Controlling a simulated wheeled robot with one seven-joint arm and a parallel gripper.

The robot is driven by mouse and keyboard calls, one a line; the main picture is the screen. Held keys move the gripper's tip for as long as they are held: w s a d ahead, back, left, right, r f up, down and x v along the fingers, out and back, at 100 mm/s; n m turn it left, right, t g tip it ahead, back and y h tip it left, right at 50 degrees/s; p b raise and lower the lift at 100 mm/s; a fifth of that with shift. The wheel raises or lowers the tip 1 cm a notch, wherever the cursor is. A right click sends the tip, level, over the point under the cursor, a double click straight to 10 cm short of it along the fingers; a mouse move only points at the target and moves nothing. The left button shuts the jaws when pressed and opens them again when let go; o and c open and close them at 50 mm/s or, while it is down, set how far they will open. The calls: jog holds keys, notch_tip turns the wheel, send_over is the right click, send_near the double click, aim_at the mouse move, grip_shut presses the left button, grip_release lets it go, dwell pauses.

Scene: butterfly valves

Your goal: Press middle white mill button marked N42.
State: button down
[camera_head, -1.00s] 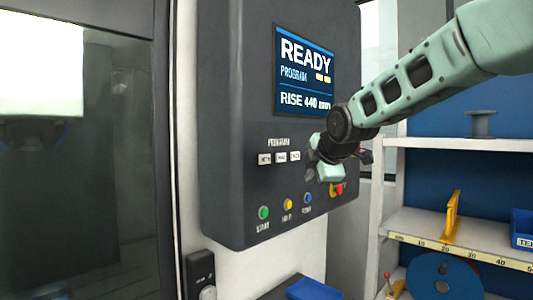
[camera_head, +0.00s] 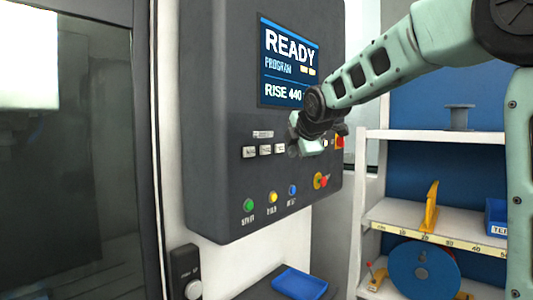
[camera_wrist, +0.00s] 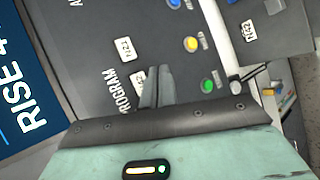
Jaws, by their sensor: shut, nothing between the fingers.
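Three white program buttons sit in a row on the dark control panel. The middle one (camera_head: 265,150) shows in the head view, its marking too small to read. In the wrist view, a white button (camera_wrist: 124,49) with a marking like N21 is clear. The adjacent white button (camera_wrist: 137,77) is partly covered by my fingers, so its marking cannot be read; the third is hidden. My gripper (camera_head: 292,150) is shut and empty, just right of the row in the head view. Its fingers (camera_wrist: 158,70) point towards the panel in the wrist view; contact cannot be told.
The READY screen (camera_head: 289,62) is above. A blue tray (camera_head: 299,283) stands below the panel; shelves (camera_head: 430,137) stand right.

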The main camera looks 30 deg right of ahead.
aim_at(269, 154)
jog(key=shift+w+a, duration=0.35)
jog(key=shift+w, duration=0.6)
jog(key=shift+w+a, duration=0.35)
jog(key=shift+w, duration=0.65)
jog(key=shift+w+a, duration=0.35)
jog(key=shift+w, duration=0.6)
jog(key=shift+w+a, duration=0.15)
jog(key=shift+w, duration=0.2)
jog(key=shift+w+a, duration=0.15)
jog(key=shift+w, duration=0.3)
dwell(0.4)
jog(key=shift+s, duration=0.1)
jog(key=shift+s+d, duration=0.3)
jog(key=shift+s, duration=0.45)
jog(key=shift+s+d+p, duration=0.2)
jog(key=shift+s+d, duration=0.1)
jog(key=shift+s, duration=0.5)
jog(key=shift+s+d+p, duration=0.25)
jog(key=shift+s, duration=0.5)
jog(key=shift+s+d+p, duration=0.2)
jog(key=shift+s+d, duration=0.1)
jog(key=shift+s, duration=0.5)
